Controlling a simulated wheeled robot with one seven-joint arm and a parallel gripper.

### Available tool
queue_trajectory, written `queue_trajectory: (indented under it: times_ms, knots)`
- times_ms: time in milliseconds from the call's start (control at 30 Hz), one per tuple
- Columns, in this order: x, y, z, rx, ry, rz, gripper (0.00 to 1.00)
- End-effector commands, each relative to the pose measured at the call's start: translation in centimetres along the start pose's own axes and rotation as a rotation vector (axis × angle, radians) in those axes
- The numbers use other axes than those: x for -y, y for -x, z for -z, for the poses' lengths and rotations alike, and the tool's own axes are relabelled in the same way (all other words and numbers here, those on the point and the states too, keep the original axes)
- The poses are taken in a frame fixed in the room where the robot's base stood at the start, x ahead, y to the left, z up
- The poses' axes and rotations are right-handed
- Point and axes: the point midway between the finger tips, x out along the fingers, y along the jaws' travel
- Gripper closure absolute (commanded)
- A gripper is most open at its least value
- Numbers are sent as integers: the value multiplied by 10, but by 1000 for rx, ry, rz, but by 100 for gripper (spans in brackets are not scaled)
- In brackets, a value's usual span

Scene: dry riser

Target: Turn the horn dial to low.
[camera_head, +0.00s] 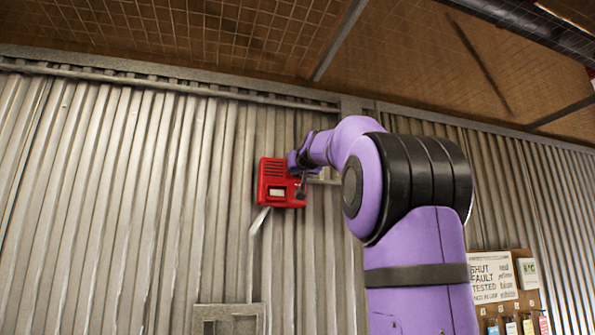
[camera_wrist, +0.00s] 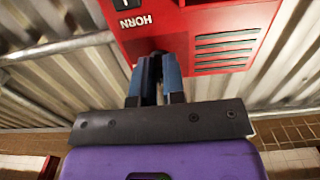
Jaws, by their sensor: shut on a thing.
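The horn unit, a red box (camera_head: 275,184) with black slots and a pale label, is fixed to the corrugated wall in the head view. It also shows upside down in the wrist view (camera_wrist: 190,25), with the word HORN in white. My gripper (camera_wrist: 158,62) has its blue fingers against the box's face, close together and shut on the dark horn dial (camera_wrist: 158,52). The fingers hide most of the dial, so I cannot tell its setting. In the head view my arm reaches to the box's right side.
A notice board (camera_head: 528,310) with papers and tags is at the lower right. The wall around the box is mostly clear.

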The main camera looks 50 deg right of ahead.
Motion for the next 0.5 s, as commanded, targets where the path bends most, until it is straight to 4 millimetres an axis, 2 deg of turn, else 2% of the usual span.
queue_trajectory:
  times_ms: [333,367,400,467,500]
  knots:
    - [0,0,-1,3,4,0,100]
    - [0,0,-1,4,4,0,85]
    - [0,0,-1,3,4,0,76]
    - [0,0,-1,3,4,0,64]
    - [0,0,-1,3,4,0,64]
